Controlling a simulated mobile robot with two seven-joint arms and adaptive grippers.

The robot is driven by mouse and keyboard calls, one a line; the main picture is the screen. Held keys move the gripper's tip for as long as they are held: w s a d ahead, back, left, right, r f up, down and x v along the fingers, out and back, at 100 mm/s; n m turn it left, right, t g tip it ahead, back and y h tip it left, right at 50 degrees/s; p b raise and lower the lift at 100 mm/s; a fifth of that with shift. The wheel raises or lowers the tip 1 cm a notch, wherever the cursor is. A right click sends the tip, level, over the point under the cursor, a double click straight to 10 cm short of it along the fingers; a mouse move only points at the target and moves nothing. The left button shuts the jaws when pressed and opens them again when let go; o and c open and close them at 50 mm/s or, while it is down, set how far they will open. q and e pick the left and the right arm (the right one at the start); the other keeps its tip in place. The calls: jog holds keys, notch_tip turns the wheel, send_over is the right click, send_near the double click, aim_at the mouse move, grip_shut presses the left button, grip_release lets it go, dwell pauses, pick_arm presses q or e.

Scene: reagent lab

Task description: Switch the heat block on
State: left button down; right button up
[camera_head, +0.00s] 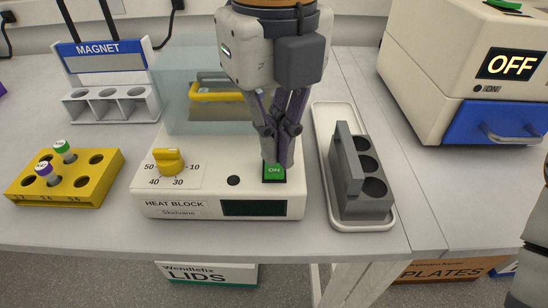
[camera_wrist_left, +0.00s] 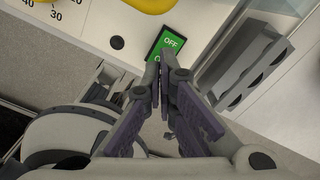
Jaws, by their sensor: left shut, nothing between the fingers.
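The heat block (camera_head: 222,201) is a white box with a yellow dial (camera_head: 168,161), a clear cover at its back and a dark, blank display (camera_head: 254,208). Its green rocker switch (camera_head: 274,174) is on the front right; ON shows at the near end in the head view. In the wrist view the switch (camera_wrist_left: 174,43) shows OFF, and my fingertips partly cover the other end. My left gripper (camera_head: 279,162) is shut and empty, pointing down at the switch. I cannot tell whether it touches. My right gripper is not in view.
A grey rack in a tray (camera_head: 365,223) stands close right of the heat block. A yellow tube rack (camera_head: 84,184) and a magnet stand (camera_head: 112,103) are at left. A white machine reading OFF (camera_head: 425,80) with a blue drawer is at right.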

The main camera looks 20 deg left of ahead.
aim_at(274, 170)
pick_arm(q)
jog(key=shift+f, duration=1.2)
dwell(0.5)
jog(key=shift+r, duration=3.55)
